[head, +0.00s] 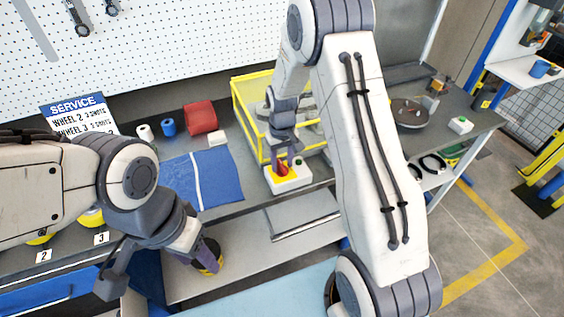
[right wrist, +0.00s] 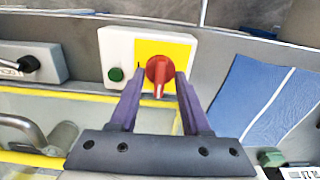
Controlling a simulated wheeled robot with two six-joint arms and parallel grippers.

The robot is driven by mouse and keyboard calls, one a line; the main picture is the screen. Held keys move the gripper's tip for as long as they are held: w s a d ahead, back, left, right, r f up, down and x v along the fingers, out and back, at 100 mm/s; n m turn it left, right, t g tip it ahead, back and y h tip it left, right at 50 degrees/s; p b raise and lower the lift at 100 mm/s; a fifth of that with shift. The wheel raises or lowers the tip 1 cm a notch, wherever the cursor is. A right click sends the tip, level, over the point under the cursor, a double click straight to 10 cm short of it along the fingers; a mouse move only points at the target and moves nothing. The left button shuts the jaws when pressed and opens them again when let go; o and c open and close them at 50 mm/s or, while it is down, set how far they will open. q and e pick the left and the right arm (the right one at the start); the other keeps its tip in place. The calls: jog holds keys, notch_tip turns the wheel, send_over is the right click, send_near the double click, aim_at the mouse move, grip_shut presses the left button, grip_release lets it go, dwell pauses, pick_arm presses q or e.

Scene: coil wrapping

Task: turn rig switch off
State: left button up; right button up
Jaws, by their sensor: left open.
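The rig switch (head: 287,181) is a white box with a yellow plate, a red rotary knob and a green button, at the table's front edge in the head view. In the right wrist view the red knob (right wrist: 158,72) has its grip bar pointing down the picture, beside the green button (right wrist: 116,74). My right gripper (head: 285,165) is over the switch. Its two purple fingers are apart, one on each side of the knob, with small gaps visible. Whether they touch it is unclear. My left gripper (head: 158,274) is open and empty at the lower left, away from the switch.
A yellow-framed enclosure (head: 240,110) stands just behind the switch. A blue cloth (head: 218,175), a red item (head: 200,117) and a blue spool (head: 168,127) lie to its left. My right arm hides part of the bench. A turntable-like disc (head: 410,113) sits at right.

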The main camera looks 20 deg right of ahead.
aim_at(282, 165)
notch_tip(282, 165, up, 10)
jog(key=b, duration=0.2)
jog(key=shift+r, duration=0.2)
dwell(0.3)
jog(key=shift+a, duration=0.1)
